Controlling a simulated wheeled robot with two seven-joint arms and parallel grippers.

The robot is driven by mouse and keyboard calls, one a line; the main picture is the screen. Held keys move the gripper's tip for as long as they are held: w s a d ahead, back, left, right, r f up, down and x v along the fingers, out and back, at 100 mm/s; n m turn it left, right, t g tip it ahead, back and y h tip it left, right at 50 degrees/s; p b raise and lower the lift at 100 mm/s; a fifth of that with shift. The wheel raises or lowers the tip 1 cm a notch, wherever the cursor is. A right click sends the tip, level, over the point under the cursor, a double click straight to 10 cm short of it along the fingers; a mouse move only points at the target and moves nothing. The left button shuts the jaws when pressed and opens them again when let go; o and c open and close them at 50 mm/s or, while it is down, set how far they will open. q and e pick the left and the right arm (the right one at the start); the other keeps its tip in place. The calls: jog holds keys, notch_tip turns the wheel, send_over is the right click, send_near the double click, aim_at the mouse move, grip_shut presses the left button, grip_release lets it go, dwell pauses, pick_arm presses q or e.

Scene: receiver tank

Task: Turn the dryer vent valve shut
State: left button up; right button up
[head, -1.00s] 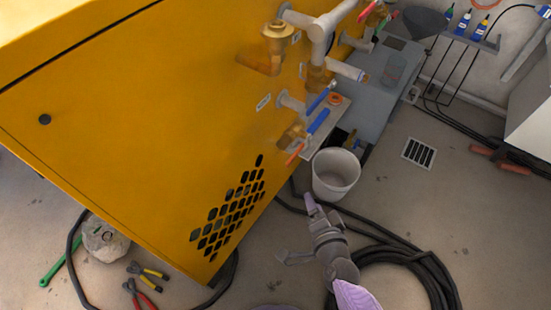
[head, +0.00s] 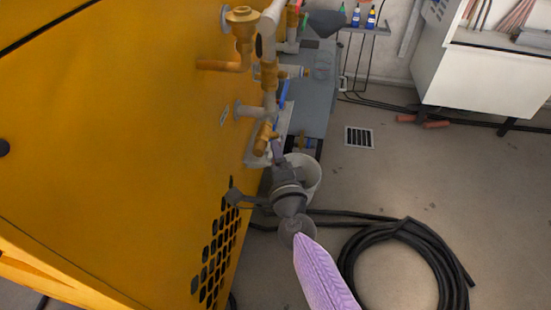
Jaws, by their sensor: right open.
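The yellow cabinet (head: 110,120) carries grey and brass pipework on its right side. A brass valve body (head: 264,138) hangs low on the pipes, beside a grey pipe stub (head: 246,110). A blue lever (head: 283,94) shows just above and right of it. I cannot tell which valve is the dryer vent valve. My left gripper is not in view.
A white bucket (head: 308,178) stands behind my right wrist. A coiled black hose (head: 415,235) lies on the floor at right. A floor grate (head: 359,137), a grey bench (head: 315,100) and a white cabinet (head: 478,78) stand farther back.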

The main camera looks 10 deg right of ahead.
jog(key=shift+w, duration=0.2)
grip_shut()
dwell(1.1)
